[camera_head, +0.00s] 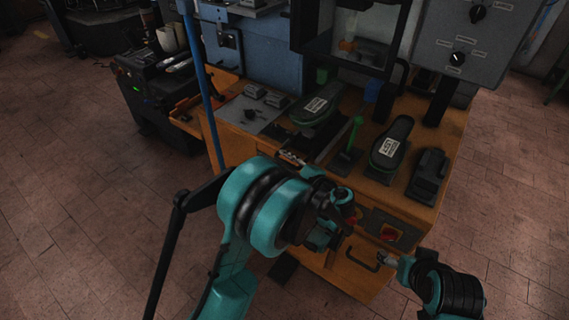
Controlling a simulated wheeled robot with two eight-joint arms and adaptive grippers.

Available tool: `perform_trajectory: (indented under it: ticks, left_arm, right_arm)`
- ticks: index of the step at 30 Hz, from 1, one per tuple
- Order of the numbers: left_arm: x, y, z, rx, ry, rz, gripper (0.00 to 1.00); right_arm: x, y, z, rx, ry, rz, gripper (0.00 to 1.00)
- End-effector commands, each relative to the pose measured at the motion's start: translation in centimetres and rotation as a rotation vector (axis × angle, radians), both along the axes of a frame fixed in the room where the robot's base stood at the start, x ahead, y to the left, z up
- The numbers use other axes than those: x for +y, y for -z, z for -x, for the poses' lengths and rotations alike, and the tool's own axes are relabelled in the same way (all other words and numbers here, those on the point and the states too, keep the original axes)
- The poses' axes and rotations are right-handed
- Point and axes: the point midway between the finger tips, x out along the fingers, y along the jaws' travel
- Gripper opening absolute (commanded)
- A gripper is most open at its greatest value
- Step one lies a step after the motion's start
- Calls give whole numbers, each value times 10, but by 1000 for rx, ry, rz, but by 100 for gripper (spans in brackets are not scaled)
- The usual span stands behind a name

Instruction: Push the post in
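A green post (355,132) stands upright on a dark base on the wooden bench (452,152), between two black heel-shaped pieces with white labels, the left one (318,106) and the right one (388,148). I take this to be the post; a press post is not clearly seen otherwise. My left gripper (338,208) is at the bench's front edge, in front of and below the green post, apart from it. My own arm partly hides it, and its fingers are too dark to read. My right gripper (391,261) is low at the right, by the bench front; its opening is unclear.
A black pedal-like block (428,175) sits at the bench's right end. A grey control panel (258,108) lies at the left. A control box with knobs (470,38) overhangs the back right. A drawer handle (362,258) is on the bench front. The floor beside is clear.

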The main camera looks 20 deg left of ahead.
Motion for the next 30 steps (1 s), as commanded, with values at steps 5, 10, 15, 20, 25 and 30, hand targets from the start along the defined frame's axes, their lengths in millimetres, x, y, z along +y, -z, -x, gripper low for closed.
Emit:
perform_trajectory:
  ticks: [5, 10, 15, 20, 25, 30]
  left_arm:
    - [0, 0, 0, 0, 0, 0, 22]
    - [0, 0, 0, 0, 0, 0, 0]
    - [-1, 0, -3, 1, -1, 1, 0]
    - [-12, 0, -32, 0, 0, 0, 0]
    - [-26, 0, -71, 0, 1, 1, 0]
    - [-34, 0, -91, 0, 1, 1, 0]
  right_arm:
    - [0, 0, 0, 0, 0, 0, 75]
    - [0, 0, 0, 0, 0, 0, 75]
    - [0, 0, 0, 0, 0, 0, 75]
    - [0, -1, 0, 0, 0, 0, 75]
    - [0, -2, 0, 0, 0, 0, 75]
    - [0, -3, 0, 0, 0, 0, 75]
